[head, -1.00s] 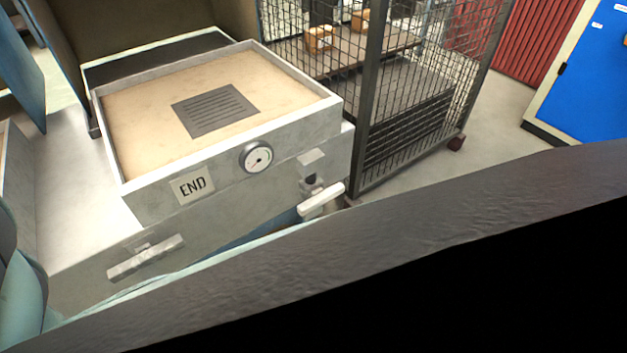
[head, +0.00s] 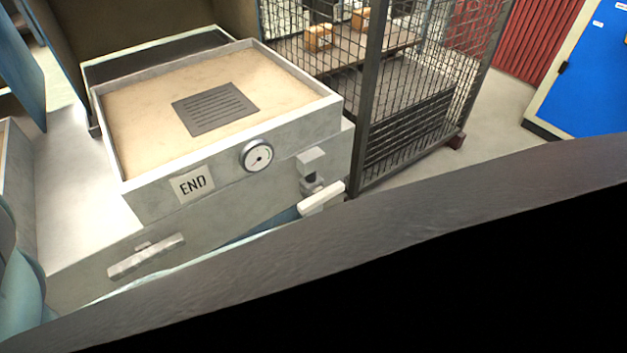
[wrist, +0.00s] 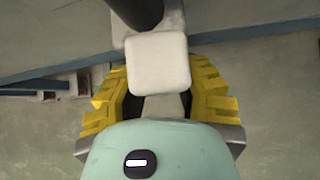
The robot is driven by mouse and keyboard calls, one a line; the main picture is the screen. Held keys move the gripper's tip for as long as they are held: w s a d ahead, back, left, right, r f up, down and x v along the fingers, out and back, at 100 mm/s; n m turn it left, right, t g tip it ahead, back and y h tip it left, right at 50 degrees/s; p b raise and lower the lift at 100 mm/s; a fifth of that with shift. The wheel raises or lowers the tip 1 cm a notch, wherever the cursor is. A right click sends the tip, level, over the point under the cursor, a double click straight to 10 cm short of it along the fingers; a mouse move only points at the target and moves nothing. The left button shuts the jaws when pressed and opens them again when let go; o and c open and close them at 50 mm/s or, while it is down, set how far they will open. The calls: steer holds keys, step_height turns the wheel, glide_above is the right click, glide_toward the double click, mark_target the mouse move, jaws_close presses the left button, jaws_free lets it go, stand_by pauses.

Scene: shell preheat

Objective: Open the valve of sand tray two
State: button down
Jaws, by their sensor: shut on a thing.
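The sand tray (head: 215,75) with pale sand and a dark grate stands at the left of the head view. In the wrist view, my gripper (wrist: 158,80), with yellow fingers, is shut around a pale block-ended handle (wrist: 158,62). A dark round stem (wrist: 138,10) is above it. The gripper is not clearly visible in the head view. No number two is readable.
A second pale bar handle (head: 147,257) is on the lower front, left. A mesh cage (head: 410,100) with small boxes stands right of the tray. A blue board (head: 590,75) is at the far right. A dark beam covers the lower foreground.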

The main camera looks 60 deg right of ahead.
steer(key=shift+f, duration=0.1)
stand_by(0.5)
steer(key=c, duration=0.8)
jaws_free()
steer(key=shift+s+a+r, duration=0.2)
steer(key=shift+s+r, duration=0.15)
steer(key=shift+r, duration=0.25)
steer(key=shift+v, duration=5.35)
